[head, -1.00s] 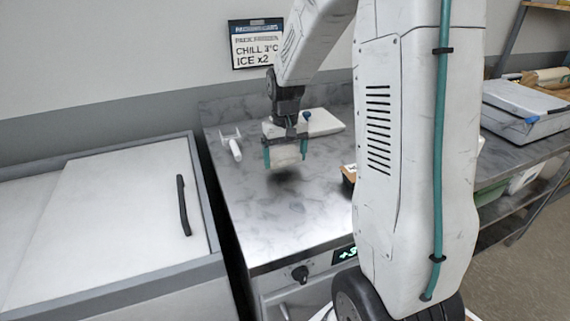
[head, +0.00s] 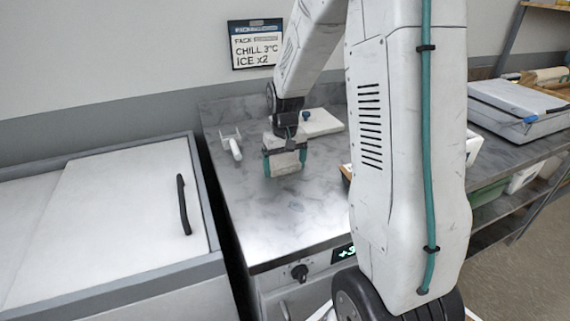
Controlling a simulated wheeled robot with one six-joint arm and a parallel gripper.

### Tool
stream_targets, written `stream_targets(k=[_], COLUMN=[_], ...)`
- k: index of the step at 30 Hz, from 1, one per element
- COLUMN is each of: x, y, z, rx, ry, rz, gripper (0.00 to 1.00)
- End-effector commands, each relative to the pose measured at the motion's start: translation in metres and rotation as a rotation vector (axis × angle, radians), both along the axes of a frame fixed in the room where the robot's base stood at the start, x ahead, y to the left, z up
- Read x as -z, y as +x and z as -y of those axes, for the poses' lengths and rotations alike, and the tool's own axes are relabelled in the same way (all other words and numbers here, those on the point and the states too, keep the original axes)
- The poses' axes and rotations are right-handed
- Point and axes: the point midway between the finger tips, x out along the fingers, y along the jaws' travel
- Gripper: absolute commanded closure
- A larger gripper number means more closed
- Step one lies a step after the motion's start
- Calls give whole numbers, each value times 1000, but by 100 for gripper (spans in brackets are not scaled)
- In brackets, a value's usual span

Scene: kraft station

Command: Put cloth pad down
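The pale cloth pad (head: 286,162) is between the two teal fingers of my gripper (head: 285,164), which is shut on it. The gripper points down over the grey marbled counter (head: 265,215). The pad is very low, close to the counter top; I cannot tell whether it touches. Its far side is hidden by the gripper.
A white handled tool (head: 234,148) lies left of the gripper. A white board (head: 320,122) with a blue knob lies behind it. A chest with a sliding lid (head: 120,220) stands at left. A brown box edge shows partly behind my arm. The counter's front is clear.

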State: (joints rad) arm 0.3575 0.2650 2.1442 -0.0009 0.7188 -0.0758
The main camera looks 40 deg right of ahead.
Motion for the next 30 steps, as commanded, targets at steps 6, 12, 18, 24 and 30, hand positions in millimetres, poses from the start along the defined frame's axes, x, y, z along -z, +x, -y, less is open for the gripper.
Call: stream_targets(k=[6, 12, 18, 24, 30], x=[8, -21, -69, -107, -125], y=[-5, -4, -4, -4, -5], z=[-1, -2, -1, -1, -3], rx=[0, -1, 0, 0, -2], ry=[5, 4, 3, 3, 3], rz=[-16, -12, -10, -10, -12], gripper=[0, 0, 0, 0, 0])
